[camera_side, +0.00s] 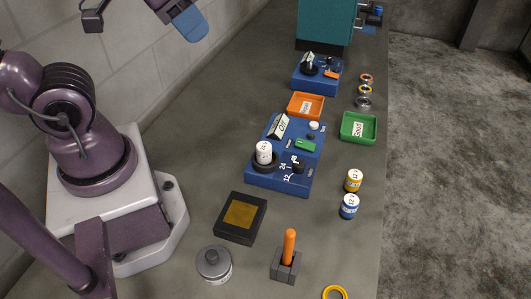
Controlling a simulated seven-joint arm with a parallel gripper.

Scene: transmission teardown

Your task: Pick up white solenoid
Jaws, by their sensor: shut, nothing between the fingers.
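The white solenoid (264,152) stands upright in a round black socket on the left of the blue test unit (262,179). My gripper (190,25) is at the top of the view, with its blue fingers pointing down. It is shut and empty, far from the solenoid, up and to the left of it. The upper part of my gripper is cut off by the picture's edge.
A yellow solenoid (353,181) and a blue one (348,207) stand right of the unit. An orange tray (306,116) and green tray (372,138) lie behind. In front are a black box (224,227), a grey cylinder (214,265) and an orange-handled tool (289,246).

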